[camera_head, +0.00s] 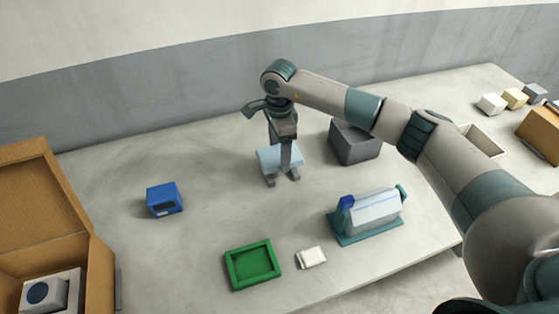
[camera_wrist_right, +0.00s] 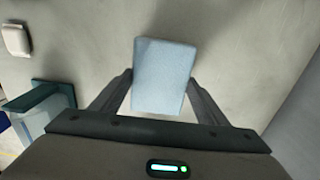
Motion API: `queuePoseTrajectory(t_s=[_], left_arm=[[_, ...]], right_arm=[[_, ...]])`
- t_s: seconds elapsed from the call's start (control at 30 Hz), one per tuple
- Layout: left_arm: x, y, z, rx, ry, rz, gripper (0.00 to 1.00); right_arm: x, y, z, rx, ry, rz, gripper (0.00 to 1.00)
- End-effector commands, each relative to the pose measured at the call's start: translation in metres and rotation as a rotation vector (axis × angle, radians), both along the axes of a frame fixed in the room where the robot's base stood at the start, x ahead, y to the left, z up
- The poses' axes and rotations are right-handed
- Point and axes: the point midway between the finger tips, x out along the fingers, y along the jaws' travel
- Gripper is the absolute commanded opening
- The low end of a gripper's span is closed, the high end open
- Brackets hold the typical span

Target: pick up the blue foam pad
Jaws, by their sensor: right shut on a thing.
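The blue foam pad (camera_wrist_right: 164,76) is a light blue block. In the right wrist view it sits between the two fingers of my right gripper (camera_wrist_right: 158,98), which is shut on it. In the head view the pad (camera_head: 270,161) shows at the right gripper (camera_head: 283,180), near the middle of the table, partly covered by the gripper. I cannot tell whether the pad touches the table. My left gripper is not in view.
A dark grey box (camera_head: 355,143) stands close to the right of my right gripper. A blue box (camera_head: 164,199), green tray (camera_head: 252,265), small white block (camera_head: 311,258) and teal-based device (camera_head: 368,216) are around. An open cardboard box (camera_head: 40,190) is at left.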

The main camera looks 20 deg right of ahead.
Motion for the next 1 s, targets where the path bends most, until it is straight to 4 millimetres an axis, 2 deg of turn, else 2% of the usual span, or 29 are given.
queuePoseTrajectory(t_s=[0.03, 0.47, 0.5, 0.6, 0.7, 1.0], left_arm=[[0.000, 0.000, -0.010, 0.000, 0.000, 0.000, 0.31], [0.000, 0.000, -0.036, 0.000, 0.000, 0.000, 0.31], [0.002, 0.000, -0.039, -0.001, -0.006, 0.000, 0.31], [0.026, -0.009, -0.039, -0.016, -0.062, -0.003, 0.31], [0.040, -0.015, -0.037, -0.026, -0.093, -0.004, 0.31], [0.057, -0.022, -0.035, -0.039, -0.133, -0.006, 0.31]], right_arm=[[0.000, -0.001, 0.005, -0.001, -0.004, 0.001, 0.47], [-0.067, -0.030, 0.046, -0.001, -0.004, 0.001, 0.47], [-0.073, -0.033, 0.050, -0.001, -0.004, 0.001, 0.47], [-0.088, -0.038, 0.060, -0.001, -0.004, 0.001, 0.47], [-0.097, -0.042, 0.067, 0.000, -0.002, -0.001, 0.47], [-0.108, -0.046, 0.075, -0.001, -0.001, -0.001, 0.47]])
